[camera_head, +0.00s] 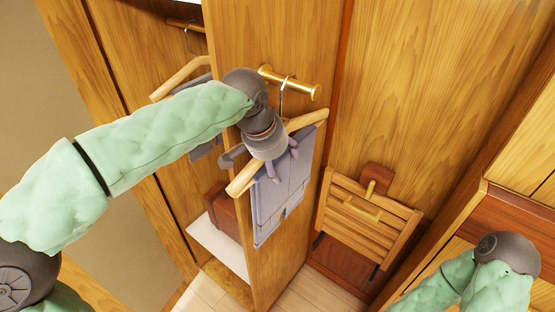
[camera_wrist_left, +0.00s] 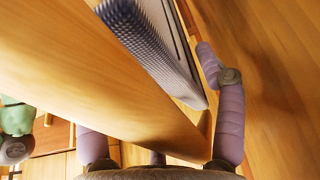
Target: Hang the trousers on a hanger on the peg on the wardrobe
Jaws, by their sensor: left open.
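The grey-blue trousers (camera_head: 283,195) hang folded over a wooden hanger (camera_head: 308,120) against the wardrobe's wooden side panel. The hanger's wire hook (camera_head: 283,94) appears to be over the brass peg (camera_head: 290,81). My left gripper (camera_head: 281,167) is open, with its purple fingers in front of the hanger's middle, which it partly hides.
A slatted wooden folding seat (camera_head: 368,213) is on the wall right of the trousers. Behind the panel's left edge, another hanger (camera_head: 180,79) and peg (camera_head: 186,24) show, possibly reflected. A wooden ledge (camera_head: 510,222) stands at right.

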